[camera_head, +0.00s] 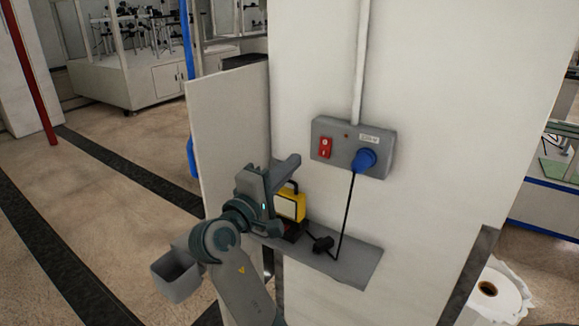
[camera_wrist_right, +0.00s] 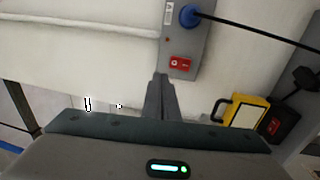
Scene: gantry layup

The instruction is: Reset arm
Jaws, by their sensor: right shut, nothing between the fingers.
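My right arm rises from the bottom of the head view. Its gripper (camera_head: 290,163) is shut and empty, in front of the wall below and left of the grey socket box (camera_head: 330,128). In the right wrist view the shut fingers (camera_wrist_right: 160,95) point toward the wall, just below the grey box (camera_wrist_right: 198,35) with its red switch (camera_wrist_right: 180,64). A gap between fingers and box cannot be judged. My left gripper is in neither view.
A blue plug (camera_head: 364,159) sits in the box, its black cable hanging to a grey shelf (camera_head: 352,266). A yellow device (camera_head: 291,205) stands there, partly hidden by my gripper. A pale panel (camera_head: 222,130) juts out at left. A white roll (camera_head: 503,297) lies lower right.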

